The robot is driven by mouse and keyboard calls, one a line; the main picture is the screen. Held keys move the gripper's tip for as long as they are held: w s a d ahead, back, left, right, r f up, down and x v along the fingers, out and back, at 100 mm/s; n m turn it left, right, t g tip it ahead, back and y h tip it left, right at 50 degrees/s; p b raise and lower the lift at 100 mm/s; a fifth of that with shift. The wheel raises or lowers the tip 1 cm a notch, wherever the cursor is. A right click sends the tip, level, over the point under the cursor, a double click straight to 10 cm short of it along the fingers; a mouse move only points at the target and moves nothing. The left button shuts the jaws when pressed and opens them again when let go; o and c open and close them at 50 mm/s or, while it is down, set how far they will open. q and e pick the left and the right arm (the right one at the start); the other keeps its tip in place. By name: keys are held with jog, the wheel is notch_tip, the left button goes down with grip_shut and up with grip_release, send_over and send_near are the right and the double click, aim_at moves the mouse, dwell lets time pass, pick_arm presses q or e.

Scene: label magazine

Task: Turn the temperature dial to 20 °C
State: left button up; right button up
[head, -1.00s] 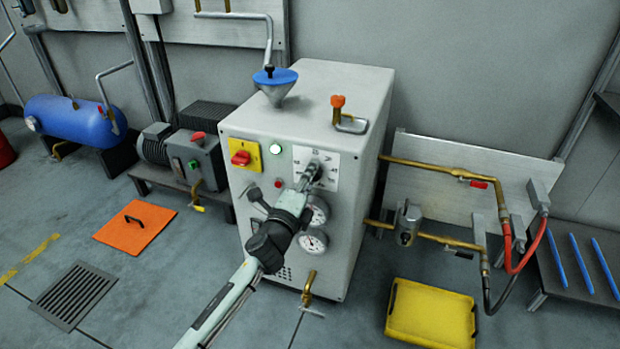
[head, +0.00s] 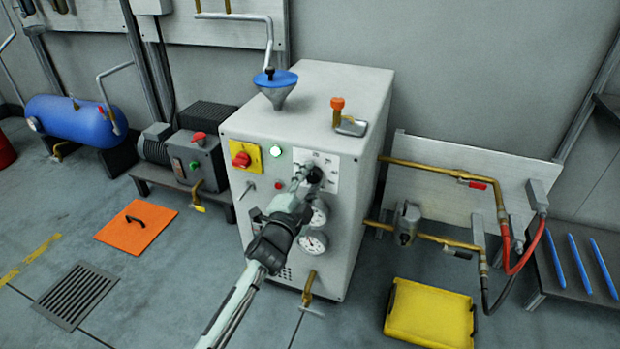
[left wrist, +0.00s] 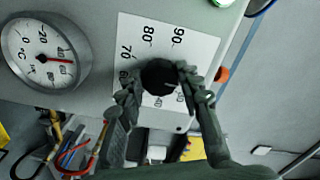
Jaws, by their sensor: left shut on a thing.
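The temperature dial is a black round knob (left wrist: 160,77) on a white scale plate (left wrist: 190,45) with printed numbers; 90, 80 and 70 are legible in the left wrist view. In the head view the dial (head: 315,175) sits on the front of the grey machine (head: 240,205). My left gripper (left wrist: 158,80) is shut on the dial, one finger on each side of it. It also shows in the head view (head: 303,178). The dial's setting cannot be read; fingers hide part of the plate. My right gripper is in neither view.
A thermometer gauge (left wrist: 45,52) with a red needle is beside the plate. A red switch on yellow (head: 242,158) and a green lamp (head: 276,151) are left of the dial. An orange-knobbed lever (head: 338,104) stands on top. A yellow bin (head: 430,312) is on the floor.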

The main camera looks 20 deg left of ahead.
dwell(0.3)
pick_arm(q)
jog(key=o, duration=1.2)
jog(key=shift+c, duration=0.2)
jog(key=shift+s, duration=0.1)
jog(key=s, duration=1.1)
jog(key=shift+s+a, duration=0.25)
jog(key=shift+s, duration=0.15)
